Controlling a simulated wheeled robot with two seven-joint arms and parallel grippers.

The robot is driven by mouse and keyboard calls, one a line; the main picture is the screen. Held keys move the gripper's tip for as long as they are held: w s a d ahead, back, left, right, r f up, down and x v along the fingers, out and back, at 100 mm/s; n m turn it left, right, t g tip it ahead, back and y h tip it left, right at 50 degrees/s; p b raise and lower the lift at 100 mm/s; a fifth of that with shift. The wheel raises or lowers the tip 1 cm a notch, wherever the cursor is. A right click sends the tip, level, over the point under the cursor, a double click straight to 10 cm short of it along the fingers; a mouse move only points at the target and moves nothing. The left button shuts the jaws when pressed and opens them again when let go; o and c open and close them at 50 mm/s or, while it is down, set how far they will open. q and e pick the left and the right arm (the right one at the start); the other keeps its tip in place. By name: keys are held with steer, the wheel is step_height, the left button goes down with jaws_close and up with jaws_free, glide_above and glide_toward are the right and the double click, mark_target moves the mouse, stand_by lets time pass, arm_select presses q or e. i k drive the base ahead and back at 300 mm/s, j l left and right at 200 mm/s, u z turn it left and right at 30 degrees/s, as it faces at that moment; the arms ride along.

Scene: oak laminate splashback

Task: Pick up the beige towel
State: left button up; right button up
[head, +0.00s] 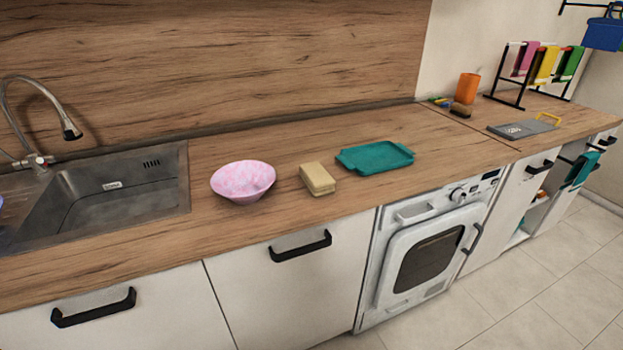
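A folded beige towel (318,179) lies on the wooden countertop in the head view, near the middle of the picture. It sits between a pink bowl on its left and a teal tray on its right, apart from both. Its top and front side show, and nothing covers it. Neither of my grippers is in the head view.
The pink bowl (243,181) and the teal tray (375,157) stand on the countertop (130,246). A sink (110,190) with a faucet (38,110) is at the left. A towel rack (520,75) stands far right. The counter in front of the towel is clear.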

mark_target(318, 181)
steer(key=i+l, duration=0.35)
steer(key=l, duration=0.15)
steer(key=i+l, duration=0.4)
steer(key=l, duration=0.15)
steer(key=u, duration=0.05)
